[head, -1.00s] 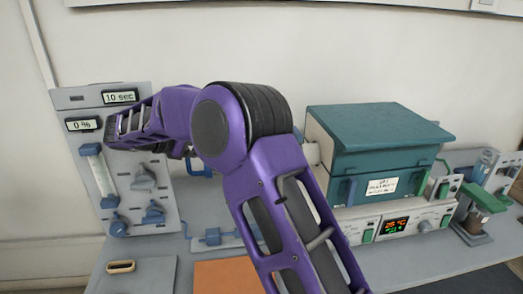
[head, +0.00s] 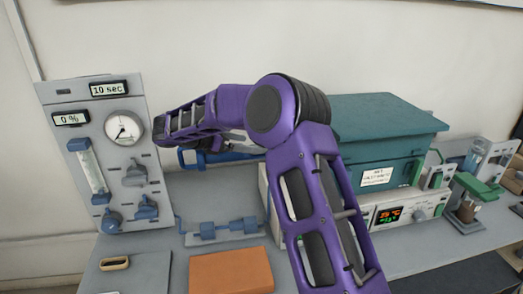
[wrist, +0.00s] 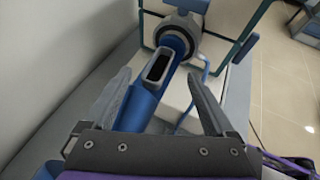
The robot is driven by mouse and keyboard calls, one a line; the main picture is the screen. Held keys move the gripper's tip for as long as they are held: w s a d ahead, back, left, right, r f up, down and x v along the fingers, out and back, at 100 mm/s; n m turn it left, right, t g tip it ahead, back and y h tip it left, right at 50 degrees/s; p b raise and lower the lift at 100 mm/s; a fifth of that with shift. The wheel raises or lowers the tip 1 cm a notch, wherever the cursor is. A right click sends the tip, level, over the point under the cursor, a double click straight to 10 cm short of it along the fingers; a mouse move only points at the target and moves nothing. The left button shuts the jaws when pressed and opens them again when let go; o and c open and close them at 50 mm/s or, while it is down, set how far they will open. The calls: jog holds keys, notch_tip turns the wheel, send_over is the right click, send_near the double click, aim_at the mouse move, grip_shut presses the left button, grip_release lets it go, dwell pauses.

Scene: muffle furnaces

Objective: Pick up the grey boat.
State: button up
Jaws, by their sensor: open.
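The grey boat (wrist: 157,67) is a small oblong piece with a grey rim and dark inside. In the wrist view it sits on top of the blue tube (wrist: 141,107), near the round port of the furnace. My gripper (wrist: 160,74) is open, with one finger on each side of the boat and tube in the picture. I cannot tell how high the fingers are above the boat, and no contact shows. In the head view the blue tube (head: 190,158) shows behind my arm, which hides the boat and most of the gripper.
The teal-topped furnace (head: 385,150) stands at the right. A grey gauge panel (head: 125,165) stands at the left. A tan-rimmed oblong piece (head: 115,263) lies on a grey pad, beside an orange pad (head: 230,270). A blue-fitted pipe piece (head: 222,229) lies behind the orange pad.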

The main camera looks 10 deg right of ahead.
jog(key=x, duration=0.5)
jog(key=shift+d+f, duration=0.1)
jog(key=shift+d, duration=0.15)
grip_shut()
